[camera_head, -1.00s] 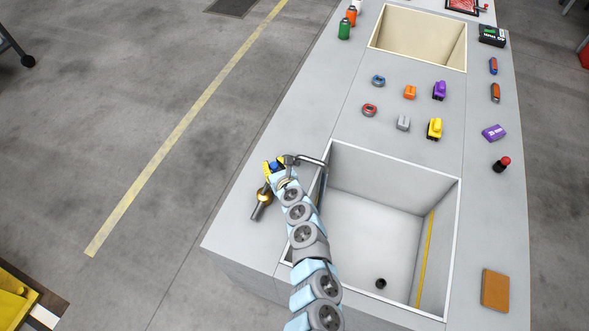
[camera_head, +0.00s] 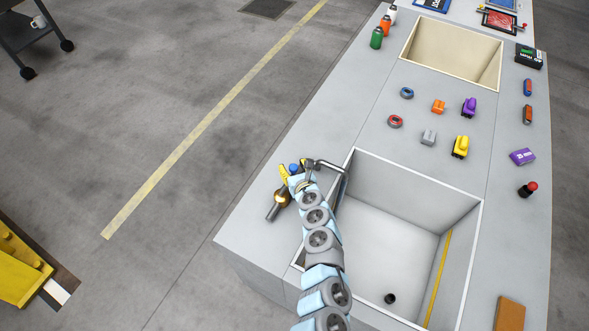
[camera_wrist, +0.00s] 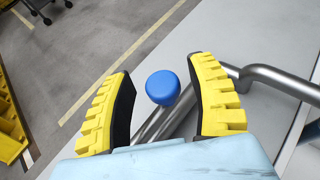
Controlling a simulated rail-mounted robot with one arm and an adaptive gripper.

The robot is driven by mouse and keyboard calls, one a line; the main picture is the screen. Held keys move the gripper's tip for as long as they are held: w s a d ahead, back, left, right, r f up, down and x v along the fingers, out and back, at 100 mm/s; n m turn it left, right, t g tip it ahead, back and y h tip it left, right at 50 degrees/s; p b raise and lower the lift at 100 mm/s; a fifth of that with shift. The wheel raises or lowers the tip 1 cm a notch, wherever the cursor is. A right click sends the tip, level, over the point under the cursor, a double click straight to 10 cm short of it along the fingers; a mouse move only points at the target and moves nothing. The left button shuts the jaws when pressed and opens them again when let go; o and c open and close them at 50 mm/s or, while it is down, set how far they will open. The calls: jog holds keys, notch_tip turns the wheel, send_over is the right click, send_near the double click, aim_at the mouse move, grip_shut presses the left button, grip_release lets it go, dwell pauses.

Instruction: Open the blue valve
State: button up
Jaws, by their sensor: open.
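The blue valve (camera_wrist: 163,87) is a round blue knob on a metal pipe fitting beside the sink. In the wrist view it lies between the two yellow fingers of my gripper (camera_wrist: 162,92). In the head view the blue valve (camera_head: 293,168) shows just beyond my gripper (camera_head: 290,175), near the sink's upper left corner.
A bent metal faucet pipe (camera_wrist: 270,80) runs close to the right finger. The sink (camera_head: 390,225) is an open basin right of my arm. Small coloured items, including a yellow one (camera_head: 460,147), stand farther back on the counter.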

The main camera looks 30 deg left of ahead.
jog(key=shift+s+d+r, duration=0.15)
jog(key=shift+d+r, duration=0.1)
jog(key=shift+d, duration=0.1)
jog(key=shift+v, duration=1.25)
jog(key=shift+s+d+r, duration=0.2)
jog(key=shift+s+d, duration=0.2)
jog(key=shift+s, duration=0.05)
jog(key=shift+s+d+r, duration=0.1)
jog(key=shift+s+d, duration=0.25)
jog(key=shift+s, duration=0.1)
jog(key=v, duration=0.6)
jog(key=shift+s+r, duration=0.1)
